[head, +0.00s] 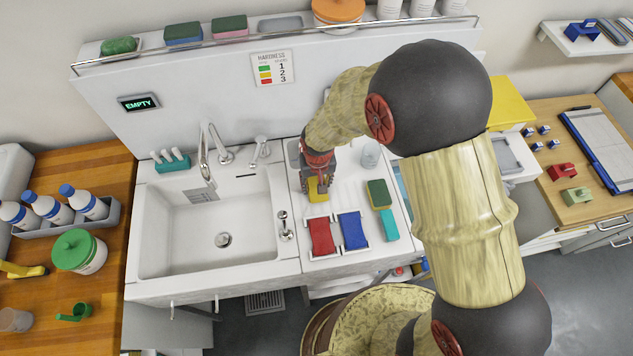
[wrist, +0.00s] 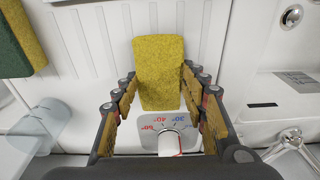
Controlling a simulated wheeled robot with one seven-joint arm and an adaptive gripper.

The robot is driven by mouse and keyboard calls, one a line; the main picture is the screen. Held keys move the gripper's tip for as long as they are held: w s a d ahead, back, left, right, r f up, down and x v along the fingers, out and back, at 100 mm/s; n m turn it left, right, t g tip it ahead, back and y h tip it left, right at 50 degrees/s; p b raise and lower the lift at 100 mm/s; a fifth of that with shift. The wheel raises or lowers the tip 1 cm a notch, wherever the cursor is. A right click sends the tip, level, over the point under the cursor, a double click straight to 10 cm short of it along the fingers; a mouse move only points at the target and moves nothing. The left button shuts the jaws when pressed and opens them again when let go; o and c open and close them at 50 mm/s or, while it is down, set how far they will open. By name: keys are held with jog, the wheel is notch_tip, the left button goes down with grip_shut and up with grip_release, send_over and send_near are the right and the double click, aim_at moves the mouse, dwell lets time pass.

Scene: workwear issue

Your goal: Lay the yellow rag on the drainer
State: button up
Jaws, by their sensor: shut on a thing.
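The yellow rag (head: 317,190) is between the fingers of my gripper (head: 320,180), over the white ribbed drainer (head: 352,187) right of the sink. In the wrist view the rag (wrist: 160,72) is a fuzzy yellow rectangle, gripped at its sides by both fingers (wrist: 160,85). The ribs of the drainer (wrist: 95,40) show beyond it. I cannot tell whether the rag touches the drainer.
A green-and-yellow sponge (head: 379,194), a teal block (head: 389,225) and a clear glass (head: 371,154) stand right. The sink (head: 210,225) is left. A temperature dial (wrist: 167,130) shows below the rag.

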jog(key=o, duration=1.3)
jog(key=shift+f, duration=0.1)
jog(key=shift+c, duration=0.2)
notch_tip(320, 180, up, 12)
jog(key=s+p, duration=0.1)
jog(key=shift+s+d, duration=0.2)
jog(key=shift+s, duration=0.05)
jog(key=shift+r, duration=0.2)
